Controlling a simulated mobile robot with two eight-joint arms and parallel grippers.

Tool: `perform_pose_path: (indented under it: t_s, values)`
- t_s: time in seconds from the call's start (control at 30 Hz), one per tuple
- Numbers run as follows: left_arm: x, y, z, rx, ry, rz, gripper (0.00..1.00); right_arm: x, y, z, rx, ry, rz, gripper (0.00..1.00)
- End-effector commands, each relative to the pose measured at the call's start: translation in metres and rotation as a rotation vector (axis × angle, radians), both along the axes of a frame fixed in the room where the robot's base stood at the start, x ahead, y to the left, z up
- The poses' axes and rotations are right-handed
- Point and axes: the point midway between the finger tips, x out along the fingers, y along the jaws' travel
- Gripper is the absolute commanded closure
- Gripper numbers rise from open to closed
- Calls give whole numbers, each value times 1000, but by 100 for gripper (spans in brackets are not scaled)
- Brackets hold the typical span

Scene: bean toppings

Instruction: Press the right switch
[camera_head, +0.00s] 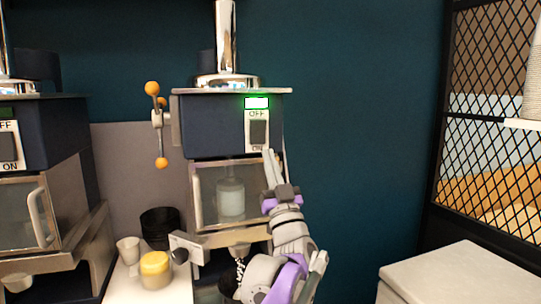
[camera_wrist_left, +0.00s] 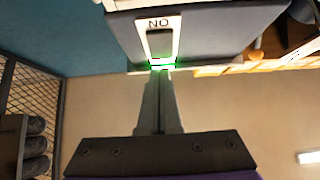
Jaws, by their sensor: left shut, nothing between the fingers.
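The right switch (camera_head: 258,132) is a dark rocker on a white plate marked OFF above and ON below. It is on the front of the right dark-blue machine (camera_head: 210,125). A green-rimmed lit panel (camera_head: 257,102) is just above it. My left gripper (camera_head: 269,153) is shut and empty, its fingertips at the plate's lower edge by the ON mark. In the left wrist view the gripper (camera_wrist_left: 160,73) points at the switch plate (camera_wrist_left: 172,45), which appears upside down. A green glow shows at the fingertips. I cannot tell whether they touch the switch. My right gripper is out of view.
A second machine (camera_head: 40,130) with its own switch (camera_head: 8,147) stands at the left. An orange-knobbed lever (camera_head: 157,118) is left of the right machine. A yellow-topped jar (camera_head: 156,268) and a cup (camera_head: 128,250) stand below. A mesh partition (camera_head: 490,130) is at the right.

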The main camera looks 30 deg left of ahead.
Motion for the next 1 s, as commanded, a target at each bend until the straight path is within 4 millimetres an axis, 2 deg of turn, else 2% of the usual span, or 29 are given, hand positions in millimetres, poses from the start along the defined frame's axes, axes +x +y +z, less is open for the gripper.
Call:
perform_pose_path:
  t_s: [0.03,0.1,0.23,0.4,1.0]
  values:
    - [-5,-8,-17,-1,3,-5,100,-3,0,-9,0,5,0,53]
    - [-12,-15,-30,-2,2,-4,100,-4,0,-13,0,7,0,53]
    - [-22,-26,-51,-2,2,-4,100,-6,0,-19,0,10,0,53]
    - [-30,-36,-66,0,1,-2,100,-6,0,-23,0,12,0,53]
    - [-33,-39,-70,0,1,-1,100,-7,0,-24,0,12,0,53]
